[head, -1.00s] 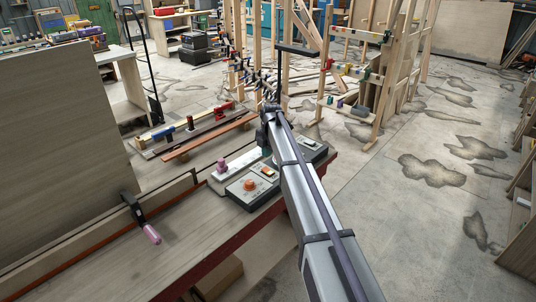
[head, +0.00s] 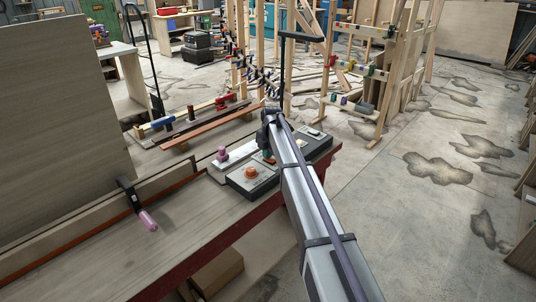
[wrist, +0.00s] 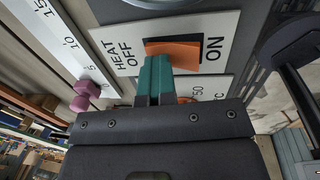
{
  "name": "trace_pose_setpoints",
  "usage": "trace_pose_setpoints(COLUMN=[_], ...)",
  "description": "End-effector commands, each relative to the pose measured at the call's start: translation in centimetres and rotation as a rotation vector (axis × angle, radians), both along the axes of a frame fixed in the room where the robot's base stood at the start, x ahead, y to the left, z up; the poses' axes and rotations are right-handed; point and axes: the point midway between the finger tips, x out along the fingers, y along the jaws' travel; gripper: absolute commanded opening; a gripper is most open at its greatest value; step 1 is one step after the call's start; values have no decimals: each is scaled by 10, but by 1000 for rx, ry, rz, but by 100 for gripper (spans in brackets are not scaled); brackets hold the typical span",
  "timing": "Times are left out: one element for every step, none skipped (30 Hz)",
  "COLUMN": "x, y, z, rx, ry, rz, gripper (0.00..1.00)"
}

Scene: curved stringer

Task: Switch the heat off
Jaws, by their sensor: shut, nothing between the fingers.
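The heat switch is an orange rocker (wrist: 181,53) on a white plate marked HEAT OFF on the left and ON on the right in the wrist view. Which way it is tilted is hard to tell. My gripper (wrist: 155,63) is shut and empty. Its teal fingertips overlap the rocker's edge on the OFF side; whether they touch it I cannot tell. In the head view my gripper (head: 268,153) is over the grey control box (head: 243,186) on the bench and mostly hides the switch. An orange dial (head: 251,172) sits left of it.
A pink knob on a white scale strip (head: 222,155) lies beside the box, and it also shows in the wrist view (wrist: 84,95). A pink-handled clamp (head: 135,203) and upright board (head: 60,140) stand left. A wooden frame is behind; floor at right is open.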

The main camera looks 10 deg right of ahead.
Motion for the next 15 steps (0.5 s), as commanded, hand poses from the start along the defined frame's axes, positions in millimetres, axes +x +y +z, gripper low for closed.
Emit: trace_pose_setpoints(x=[-1,-2,-3,-4,-5,-7,-8,-10,-11,-13,-13,-14,-14,-14,-14], y=[0,0,-1,-1,-2,-3,-4,-5,-6,-7,-8,-8,-9,-9,-9], z=[-1,-1,0,0,0,1,1,2,2,3,3,3,3,3,3], rx=[0,0,0,0,0,0,-1,0,-1,-1,-1,-1,0,0,0], ry=[2,2,3,4,4,4,4,6,5,4,4,4,4,4,4], rz=[0,0,0,0,0,-1,-1,-1,-1,-1,-1,0,0,0,0], gripper=[0,0,0,0,0,0,0,0,0,0,0,0,0,0,0])
